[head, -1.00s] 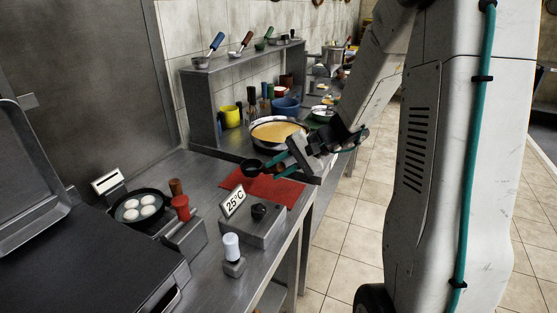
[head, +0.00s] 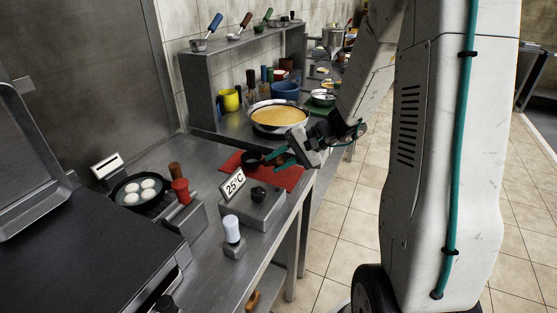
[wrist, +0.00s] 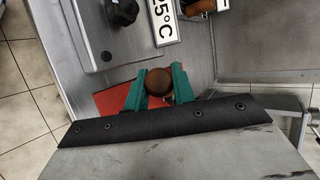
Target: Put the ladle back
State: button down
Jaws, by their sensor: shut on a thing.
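My gripper (head: 277,158) is shut on the ladle's round brown handle end, with teal fingers on either side of it in the wrist view (wrist: 158,86). The ladle (wrist: 158,82) points away from the wrist camera, so most of its length is hidden there. In the head view its small black bowl (head: 251,158) shows just left of the fingertips, over the red mat (head: 287,180). I cannot tell whether the bowl touches the mat. A wide pan of yellow-orange liquid (head: 279,116) stands behind the gripper.
A box with a 25°C sign (head: 254,203) stands in front of the mat. A black pan with white rounds (head: 140,190) is at left, and a white-topped shaker (head: 233,232) near the front. A raised shelf (head: 240,50) with small ladles stands behind. Counter left of the mat is clear.

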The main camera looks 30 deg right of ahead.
jog(key=shift+f, duration=0.45)
jog(key=c, duration=1.1)
grip_release()
jog(key=shift+v, duration=3.85)
jog(key=shift+v, duration=2.25)
